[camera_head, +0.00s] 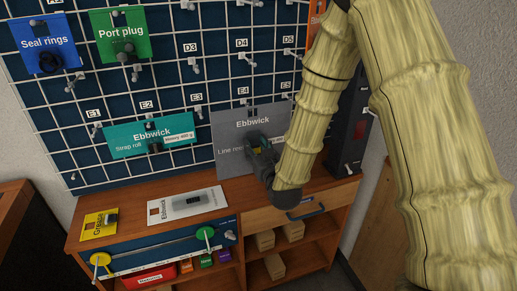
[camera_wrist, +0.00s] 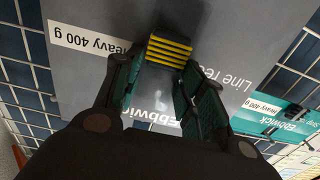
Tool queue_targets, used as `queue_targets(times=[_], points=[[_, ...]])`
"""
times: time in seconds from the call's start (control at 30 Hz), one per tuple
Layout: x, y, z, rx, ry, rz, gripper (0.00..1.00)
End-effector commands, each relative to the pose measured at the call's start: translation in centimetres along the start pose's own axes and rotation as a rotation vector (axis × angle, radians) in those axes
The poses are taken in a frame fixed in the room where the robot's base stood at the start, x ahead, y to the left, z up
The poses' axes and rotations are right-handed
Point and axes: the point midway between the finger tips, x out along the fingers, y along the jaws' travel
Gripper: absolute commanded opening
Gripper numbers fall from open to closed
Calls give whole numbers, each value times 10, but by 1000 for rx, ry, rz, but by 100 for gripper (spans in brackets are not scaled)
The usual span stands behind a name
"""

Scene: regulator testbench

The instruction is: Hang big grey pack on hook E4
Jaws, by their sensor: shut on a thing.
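The big grey pack (camera_head: 230,123), marked Ebbwick, hangs upright in front of the panel, below the E4 label (camera_head: 243,91). My gripper (camera_head: 262,150) is shut on the middle of the pack and hides part of its print. A prong of hook E4 (camera_head: 249,103) shows at the pack's top edge. I cannot tell whether it passes through the pack's hole. In the wrist view, my gripper's green fingers (camera_wrist: 163,88) stand on either side of the raised middle of the grey pack (camera_wrist: 85,75), by a yellow-striped part. A "Heavy 400 g" label shows there.
A teal Ebbwick strip pack (camera_head: 151,135) hangs at E2, left of the grey pack. Blue Seal rings (camera_head: 45,42) and green Port plug (camera_head: 121,36) packs hang higher. A black unit (camera_head: 349,125) stands right of my gripper. A wooden bench (camera_head: 272,216) lies below.

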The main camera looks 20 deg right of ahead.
Motion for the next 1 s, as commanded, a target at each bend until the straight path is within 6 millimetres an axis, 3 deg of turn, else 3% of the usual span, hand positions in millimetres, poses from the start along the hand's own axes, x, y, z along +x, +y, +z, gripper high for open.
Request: queue_targets(times=[1.0], points=[[42,0,7,0,1,0,3]])
